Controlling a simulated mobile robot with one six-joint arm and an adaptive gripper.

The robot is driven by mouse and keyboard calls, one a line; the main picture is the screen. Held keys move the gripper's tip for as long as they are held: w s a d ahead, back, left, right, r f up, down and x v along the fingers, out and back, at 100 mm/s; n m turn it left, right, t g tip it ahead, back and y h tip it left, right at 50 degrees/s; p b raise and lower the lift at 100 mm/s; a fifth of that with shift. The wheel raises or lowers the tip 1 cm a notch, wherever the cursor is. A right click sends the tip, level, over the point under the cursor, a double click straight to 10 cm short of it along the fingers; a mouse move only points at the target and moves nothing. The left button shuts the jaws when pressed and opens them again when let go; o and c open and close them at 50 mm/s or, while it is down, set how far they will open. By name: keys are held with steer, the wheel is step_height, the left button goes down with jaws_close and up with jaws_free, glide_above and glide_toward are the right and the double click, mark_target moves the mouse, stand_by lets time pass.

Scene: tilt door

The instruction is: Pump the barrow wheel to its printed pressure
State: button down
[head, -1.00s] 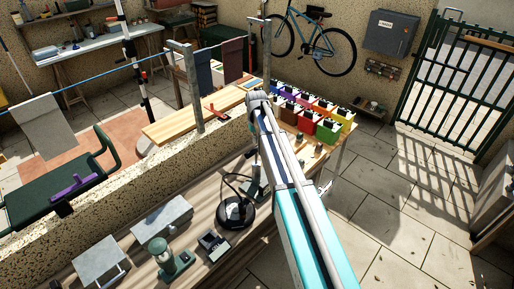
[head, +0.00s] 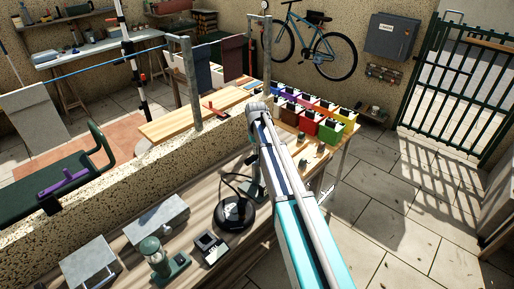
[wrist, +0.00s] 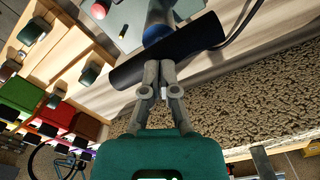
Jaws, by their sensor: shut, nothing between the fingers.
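In the wrist view a black cylindrical handle (wrist: 178,48) with a blue collar (wrist: 156,34) lies across just beyond my gripper (wrist: 160,66). My gripper's two grey fingers are shut together, empty, with their tips overlapping the handle's near edge; I cannot tell whether they touch it. A grey shaft and a grey-green base lie below the collar, with a black hose to the right. In the head view a round black wheel-like object (head: 234,214) rests on the bench with a hose looping from it. My arm hides the gripper and most of the pump there. No pressure print is legible.
A small dark box with a display (head: 211,248), a green device (head: 163,260) and grey metal boxes (head: 157,221) stand on the bench. Coloured bins (head: 305,122) stand beyond my arm. A rough low wall (head: 150,185) runs along the bench. Paved floor at right is open.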

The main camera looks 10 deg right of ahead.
steer(key=shift+f+b, duration=0.5)
steer(key=shift+b, duration=0.1)
steer(key=shift+r, duration=0.2)
step_height(320, 180, up, 6)
steer(key=p, duration=0.6)
stand_by(0.5)
step_height(320, 180, up, 7)
steer(key=p, duration=0.7)
stand_by(0.4)
